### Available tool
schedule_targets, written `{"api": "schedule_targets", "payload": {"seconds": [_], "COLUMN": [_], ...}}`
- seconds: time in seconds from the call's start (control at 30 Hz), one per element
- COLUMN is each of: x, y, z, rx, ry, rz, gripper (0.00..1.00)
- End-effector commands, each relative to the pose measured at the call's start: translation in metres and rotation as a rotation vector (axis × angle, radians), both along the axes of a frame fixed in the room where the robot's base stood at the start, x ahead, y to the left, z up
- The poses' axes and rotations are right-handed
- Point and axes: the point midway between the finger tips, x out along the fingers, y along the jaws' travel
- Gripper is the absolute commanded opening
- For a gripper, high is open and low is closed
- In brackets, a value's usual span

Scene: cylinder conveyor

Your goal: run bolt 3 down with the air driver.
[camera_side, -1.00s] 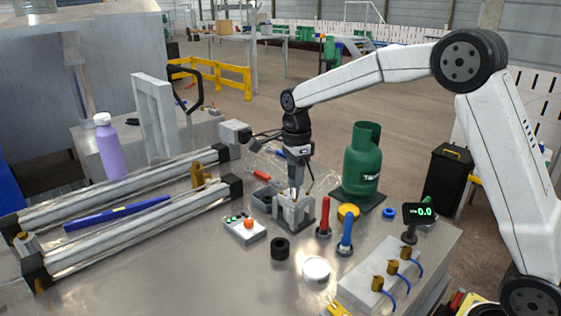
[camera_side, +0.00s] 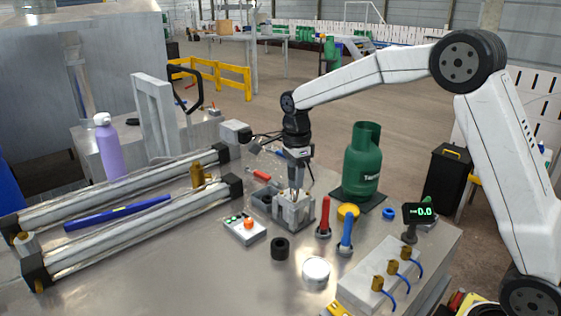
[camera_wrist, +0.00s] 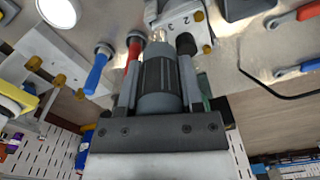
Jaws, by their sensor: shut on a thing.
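My gripper (camera_side: 299,165) points down over the grey metal block (camera_side: 299,217) near the middle of the bench. It is shut on the air driver, a dark grey, ribbed cylinder (camera_wrist: 160,82) between the two fingers in the wrist view. In the side view the driver's thin lower end reaches the top of the block. In the wrist view the block's face (camera_wrist: 182,34) carries the numbers 2 and 3, with brass-coloured bolt heads (camera_wrist: 198,16) at its edge. The driver hides part of the block, and I cannot tell whether its tip sits on bolt 3.
Red-handled (camera_side: 324,217) and blue-handled (camera_side: 346,231) tools stand upright right of the block. A green gas bottle (camera_side: 362,165) stands behind. A digital display (camera_side: 418,212) reads about zero. A button box (camera_side: 244,230) and black ring (camera_side: 280,248) lie in front.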

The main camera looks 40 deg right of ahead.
Motion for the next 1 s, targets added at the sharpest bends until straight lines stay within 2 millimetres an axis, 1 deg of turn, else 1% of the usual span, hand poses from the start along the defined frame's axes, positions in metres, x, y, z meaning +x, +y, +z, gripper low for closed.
{"api": "schedule_targets", "payload": {"seconds": [1.0], "x": [0.0000], "y": [0.0000], "z": [-0.0074], "rx": [0.000], "ry": [0.000], "rz": [0.000], "gripper": [0.00]}}
